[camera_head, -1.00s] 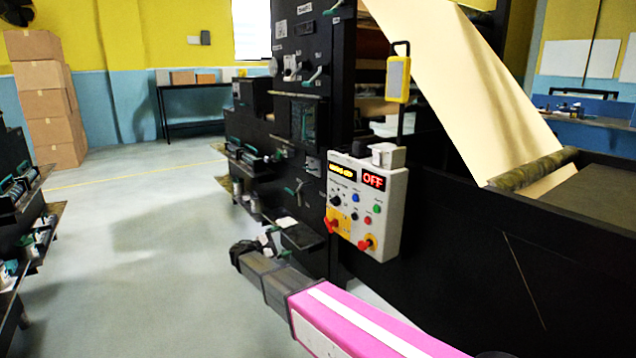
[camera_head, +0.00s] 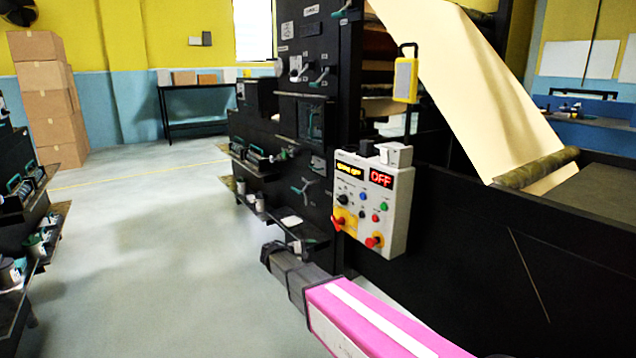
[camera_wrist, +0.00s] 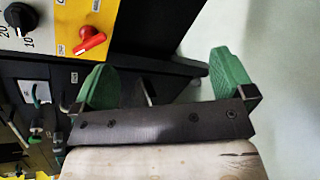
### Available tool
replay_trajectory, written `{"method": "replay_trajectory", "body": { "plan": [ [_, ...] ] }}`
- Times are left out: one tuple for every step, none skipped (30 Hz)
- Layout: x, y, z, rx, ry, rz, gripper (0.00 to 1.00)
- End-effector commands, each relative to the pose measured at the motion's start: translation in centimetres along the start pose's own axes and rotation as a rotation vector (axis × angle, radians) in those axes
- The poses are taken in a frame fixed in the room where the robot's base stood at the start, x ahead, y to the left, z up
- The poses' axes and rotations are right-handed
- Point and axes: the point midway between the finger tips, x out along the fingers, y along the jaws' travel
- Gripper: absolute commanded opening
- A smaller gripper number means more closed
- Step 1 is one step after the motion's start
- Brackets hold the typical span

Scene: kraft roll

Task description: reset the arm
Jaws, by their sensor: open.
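My arm, pink with a white stripe, reaches in from the lower right of the head view. Its dark end points toward the black machine, below the control panel (camera_head: 373,203). My gripper (camera_wrist: 165,85) shows in the wrist view with its two green finger pads wide apart and nothing between them. In the head view its fingers cannot be made out. The white control panel carries a lit OFF display, coloured buttons and red switches on yellow plates. In the wrist view, a red switch (camera_wrist: 90,40) on the panel is at the upper left, apart from the fingers.
The black machine (camera_head: 300,120) with a kraft paper web (camera_head: 470,90) stands just beyond my arm. Black racks (camera_head: 25,210) with small items are at the left. Cardboard boxes (camera_head: 45,95) are stacked at the back left. The grey floor between is clear.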

Motion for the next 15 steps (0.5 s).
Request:
{"method": "replay_trajectory", "body": {
  "plan": [
    [1.5, -1.2, 1.6, 0.025, 0.011, -0.051, 1.0],
    [2.3, -1.9, 2.3, 0.042, 0.02, -0.086, 1.0],
    [3.5, -3.0, 3.4, 0.069, 0.033, -0.139, 1.0],
    [4.3, -3.9, 4.2, 0.093, 0.044, -0.182, 1.0],
    [5.3, -4.9, 5.1, 0.119, 0.054, -0.227, 1.0],
    [6.4, -6.3, 6.4, 0.159, 0.068, -0.294, 1.0],
    [7.2, -7.3, 7.3, 0.19, 0.079, -0.344, 1.0],
    [7.9, -8.3, 8.3, 0.224, 0.089, -0.395, 1.0],
    [8.7, -9.7, 9.5, 0.269, 0.1, -0.462, 1.0],
    [9.2, -10.7, 10.3, 0.304, 0.11, -0.512, 1.0],
    [9.7, -11.6, 11.2, 0.341, 0.117, -0.562, 1.0],
    [10.2, -12.9, 12.4, 0.389, 0.126, -0.628, 1.0],
    [10.5, -13.8, 13.2, 0.429, 0.133, -0.679, 1.0],
    [10.8, -14.7, 14.1, 0.468, 0.139, -0.727, 1.0],
    [11.0, -15.8, 15.2, 0.521, 0.145, -0.793, 1.0]
  ]
}}
